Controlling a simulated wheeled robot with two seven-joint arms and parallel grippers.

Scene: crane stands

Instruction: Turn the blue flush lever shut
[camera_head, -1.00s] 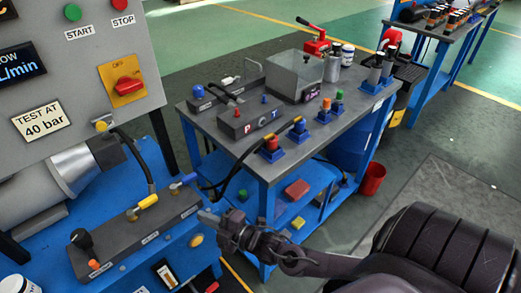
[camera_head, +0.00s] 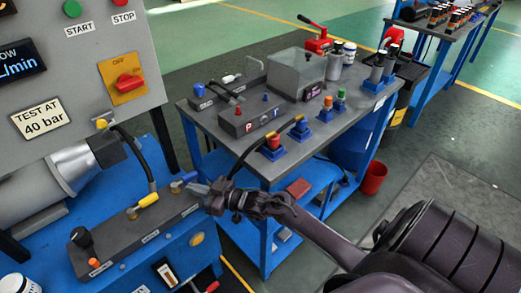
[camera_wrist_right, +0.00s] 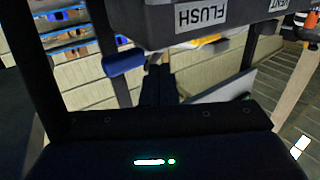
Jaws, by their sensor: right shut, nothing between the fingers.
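The blue flush lever (camera_head: 187,177) sits at the right end of the dark grey valve block (camera_head: 140,238), past the yellow lever (camera_head: 147,200). In the right wrist view its blue handle (camera_wrist_right: 123,62) sticks out to the left beneath the FLUSH label (camera_wrist_right: 202,13). My right gripper (camera_head: 192,187) is shut and empty, its tips right beside the blue lever. In the wrist view the shut fingers (camera_wrist_right: 158,80) are just right of the blue handle; I cannot tell whether they touch it. My left gripper is not in view.
A black knob (camera_head: 82,238) stands at the block's left end. The grey control panel (camera_head: 60,75) rises behind. A black hose (camera_head: 140,155) runs down close to the blue lever. A workbench (camera_head: 215,128) with fittings stands to the right, beyond my forearm.

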